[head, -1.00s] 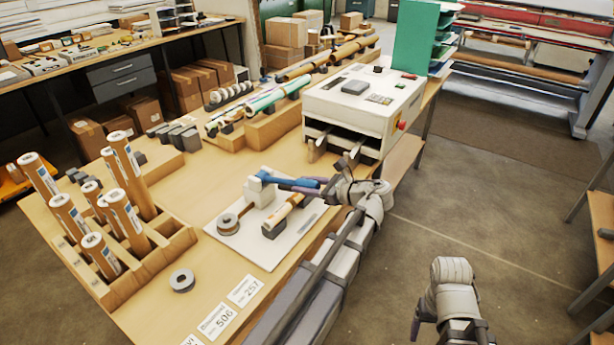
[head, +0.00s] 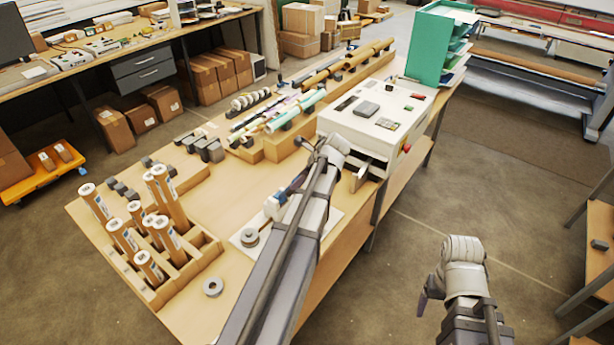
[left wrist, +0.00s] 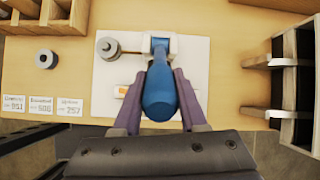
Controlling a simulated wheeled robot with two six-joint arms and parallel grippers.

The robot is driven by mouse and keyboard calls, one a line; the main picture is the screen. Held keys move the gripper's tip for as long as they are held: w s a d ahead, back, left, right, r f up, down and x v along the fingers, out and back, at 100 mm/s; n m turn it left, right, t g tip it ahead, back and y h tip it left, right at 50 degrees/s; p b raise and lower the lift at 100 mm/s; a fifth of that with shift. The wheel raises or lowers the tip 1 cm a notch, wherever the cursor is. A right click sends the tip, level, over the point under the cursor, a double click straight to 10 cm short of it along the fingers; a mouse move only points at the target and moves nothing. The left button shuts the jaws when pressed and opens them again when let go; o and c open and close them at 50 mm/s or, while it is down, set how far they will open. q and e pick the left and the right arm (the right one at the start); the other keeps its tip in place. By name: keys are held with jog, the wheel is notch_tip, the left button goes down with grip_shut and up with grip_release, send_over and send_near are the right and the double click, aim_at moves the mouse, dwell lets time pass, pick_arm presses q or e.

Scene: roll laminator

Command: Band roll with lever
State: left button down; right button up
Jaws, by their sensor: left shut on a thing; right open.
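A blue lever (left wrist: 160,92) points toward me from a white block (left wrist: 158,44) on a white board (left wrist: 196,75). My left gripper (left wrist: 163,98) is shut on the lever's handle, one purple finger on each side. In the head view the gripper (head: 291,191) is over the board and my forearm hides much of it. A grey band spool (left wrist: 108,47) sits on the board left of the lever; it shows in the head view too (head: 249,238). A sliver of a brown roll (left wrist: 122,90) shows beside the left finger. My right gripper (head: 428,293) is open, off the table's right side.
A wooden rack (head: 165,285) of upright brown rolls stands at left. A loose grey ring (head: 213,287) lies in front of it. The white laminator (head: 375,120) stands beyond my left wrist. Printed cards (left wrist: 42,104) lie left of the board.

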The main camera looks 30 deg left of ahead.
pick_arm(q)
jog(key=a+r+h+p, duration=0.2)
jog(key=a+h+p, duration=0.3)
jog(key=a, duration=0.4)
jog(key=shift+w+a+r+g+h, duration=0.2)
jog(key=shift+w+r+g+h, duration=0.15)
jog(key=shift+h, duration=0.45)
jog(key=shift+c, duration=2.2)
grip_release()
jog(key=shift+a, duration=0.1)
